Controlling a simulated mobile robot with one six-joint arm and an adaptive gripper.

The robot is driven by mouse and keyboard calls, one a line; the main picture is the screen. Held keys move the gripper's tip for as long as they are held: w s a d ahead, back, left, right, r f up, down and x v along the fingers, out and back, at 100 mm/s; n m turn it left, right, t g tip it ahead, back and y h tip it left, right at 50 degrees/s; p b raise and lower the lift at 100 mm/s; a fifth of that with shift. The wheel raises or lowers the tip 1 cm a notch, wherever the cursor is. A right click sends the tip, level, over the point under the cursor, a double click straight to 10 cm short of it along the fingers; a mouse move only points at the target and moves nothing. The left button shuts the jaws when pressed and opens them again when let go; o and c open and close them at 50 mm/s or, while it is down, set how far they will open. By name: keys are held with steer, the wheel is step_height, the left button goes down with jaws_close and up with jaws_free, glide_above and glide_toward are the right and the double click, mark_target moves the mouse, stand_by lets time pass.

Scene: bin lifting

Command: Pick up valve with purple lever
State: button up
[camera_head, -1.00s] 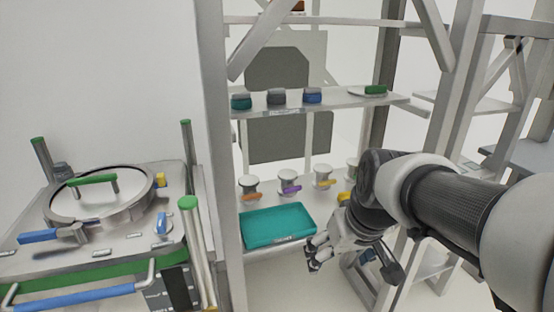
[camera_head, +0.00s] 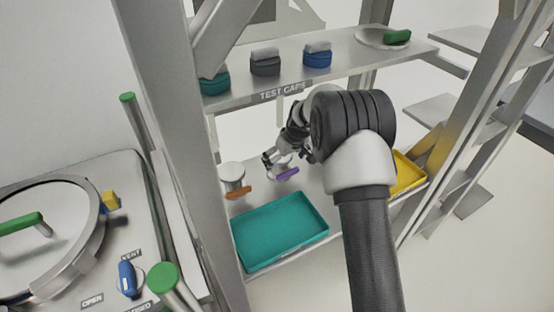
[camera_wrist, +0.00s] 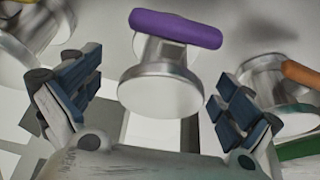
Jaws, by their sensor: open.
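The valve with the purple lever (camera_wrist: 176,28) stands on the lower shelf, behind the teal tray. In the wrist view its silver body (camera_wrist: 160,90) lies between the two finger pads of my gripper (camera_wrist: 153,98), with a visible gap on both sides. The gripper is open and holds nothing. In the head view my gripper (camera_head: 280,163) is at the purple-lever valve (camera_head: 286,174) and covers part of it. The valve with the orange lever (camera_head: 236,190) stands just left of it; its lever also shows in the wrist view (camera_wrist: 300,73).
The teal tray (camera_head: 322,231) lies in front of the valves. A yellow tray (camera_head: 408,182) is to the right, partly behind my arm. The upper shelf (camera_head: 350,72) with several caps hangs above the gripper. A shelf post (camera_head: 182,130) stands at left.

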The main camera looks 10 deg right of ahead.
mark_target(278, 167)
steer(key=shift+a+f, duration=0.1)
steer(key=shift+f, duration=0.5)
steer(key=x, duration=0.1)
steer(key=b+x, duration=0.1)
steer(key=x, duration=0.1)
steer(key=b+x, duration=0.1)
steer(key=x, duration=0.1)
steer(key=shift+w+a+r, duration=0.15)
steer(key=shift+w+a, duration=0.1)
steer(key=shift+c, duration=0.3)
steer(key=c, duration=0.5)
steer(key=shift+s, duration=0.25)
steer(key=c, duration=1.3)
steer(key=shift+w, duration=0.1)
steer(key=shift+c, duration=0.5)
